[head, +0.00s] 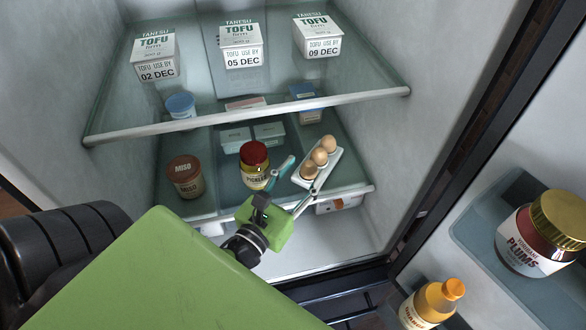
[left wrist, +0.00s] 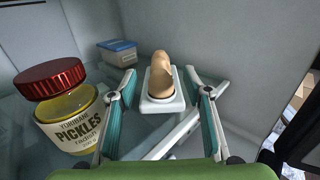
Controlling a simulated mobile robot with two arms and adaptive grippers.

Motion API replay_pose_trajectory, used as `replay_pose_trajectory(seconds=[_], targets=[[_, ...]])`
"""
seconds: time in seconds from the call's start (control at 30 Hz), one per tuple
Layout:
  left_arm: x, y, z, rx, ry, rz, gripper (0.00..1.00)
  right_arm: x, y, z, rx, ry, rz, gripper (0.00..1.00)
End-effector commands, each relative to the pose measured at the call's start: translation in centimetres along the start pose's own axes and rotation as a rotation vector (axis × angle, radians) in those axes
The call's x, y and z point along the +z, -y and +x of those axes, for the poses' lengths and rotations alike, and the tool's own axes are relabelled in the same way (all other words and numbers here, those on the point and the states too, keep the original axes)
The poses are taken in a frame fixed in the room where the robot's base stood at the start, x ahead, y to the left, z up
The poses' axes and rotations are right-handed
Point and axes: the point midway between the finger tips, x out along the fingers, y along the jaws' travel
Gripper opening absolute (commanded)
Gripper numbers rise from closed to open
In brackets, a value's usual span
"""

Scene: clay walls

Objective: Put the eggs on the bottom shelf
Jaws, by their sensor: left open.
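Several brown eggs (head: 319,157) sit in a row in a white egg tray (head: 331,176) on the right side of the lower glass shelf (head: 205,209). In the left wrist view, the eggs (left wrist: 161,75) line up behind one another in the tray (left wrist: 162,105). My left gripper (head: 299,178) is open in front of the tray. In the wrist view, its two teal-padded fingers (left wrist: 160,84) appear on either side of the tray's near end. I cannot tell whether they touch it. My right gripper is not in view.
A pickles jar (head: 255,168) stands close left of my gripper, with a miso tub (head: 185,177) farther left. Small boxes (head: 253,136) sit behind. Tofu packs (head: 241,46) fill the upper shelf (head: 250,113). The pale fridge floor (head: 330,245) is mostly bare. The door holds a plums jar (head: 540,235).

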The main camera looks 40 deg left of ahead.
Motion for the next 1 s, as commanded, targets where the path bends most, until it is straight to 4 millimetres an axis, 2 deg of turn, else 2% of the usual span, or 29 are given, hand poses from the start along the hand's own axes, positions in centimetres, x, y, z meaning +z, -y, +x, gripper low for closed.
replay_pose_trajectory(seconds=[0.1, 0.3, 1.0], targets=[[-0.5, 0.0, -1.9, 0.002, -0.002, -0.002, 0.45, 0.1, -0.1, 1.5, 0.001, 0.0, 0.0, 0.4], [-0.1, -0.1, -3.6, 0.002, 0.0, 0.001, 0.45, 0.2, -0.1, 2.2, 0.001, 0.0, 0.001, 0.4], [0.1, 0.0, -3.9, 0.0, 0.0, 0.001, 0.45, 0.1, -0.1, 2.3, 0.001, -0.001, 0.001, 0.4]])
